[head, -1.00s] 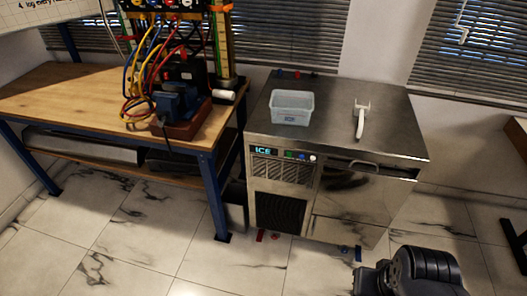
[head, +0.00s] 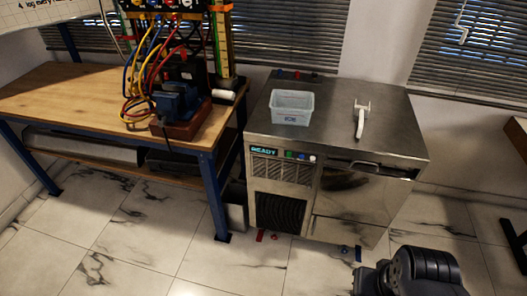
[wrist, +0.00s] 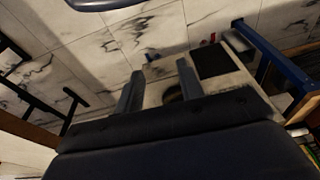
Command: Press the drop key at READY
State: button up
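The steel ice machine (head: 345,195) stands in the middle of the head view. To the right of the display is a row of small keys: a green key (head: 289,155), a blue key (head: 301,157) and a pale key (head: 313,159). Their labels are too small to read, so I cannot tell which is the drop key. My gripper (wrist: 160,88) shows in the wrist view with its two fingers apart and nothing held between them. It is well away from the keys. The machine's dark grille (wrist: 210,62) shows beyond the fingers.
A clear bin (head: 291,108) and a white scoop (head: 361,118) lie on the machine's top. A wooden bench (head: 60,90) with wired equipment stands close at its left. Small red and blue items lie on the floor by its base. The tiled floor in front is mostly clear.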

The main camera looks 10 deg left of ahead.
jog(key=shift+s+f, duration=0.1)
jog(key=shift+c, duration=0.3)
grip_shut()
dwell(1.4)
